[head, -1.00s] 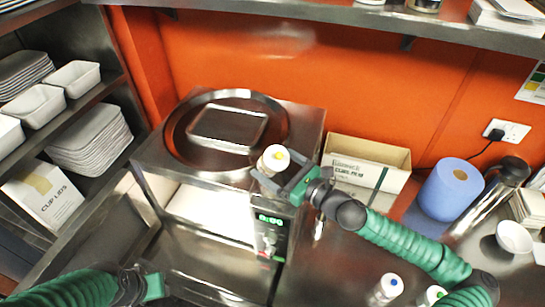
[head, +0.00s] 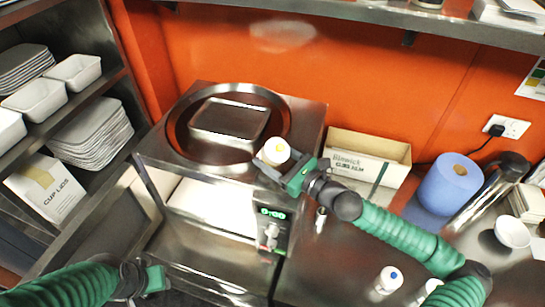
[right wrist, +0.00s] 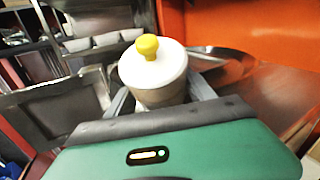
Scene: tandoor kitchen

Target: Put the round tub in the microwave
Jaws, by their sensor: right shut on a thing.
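The round tub (head: 273,152) is white with a yellow knob on its lid. My right gripper (head: 278,163) is shut on it and holds it roughly upright, over the front right part of the microwave's top in the head view. The tub also shows in the right wrist view (right wrist: 152,75), between the fingers, its lower part hidden by my gripper. The steel microwave (head: 240,262) has a lit panel reading 0:00 and its door (head: 95,232) stands open to the left, showing a pale interior. My left gripper (head: 152,279) is low at the left, apart from everything; its jaw opening is unclear.
A round steel pan (head: 171,135) with a rectangular tray (head: 230,121) lies on the microwave. A cardboard box (head: 366,153), blue paper roll (head: 452,182) and steel flask (head: 492,192) stand to the right. White-topped containers (head: 390,278) stand at the lower right. Shelves of dishes are left.

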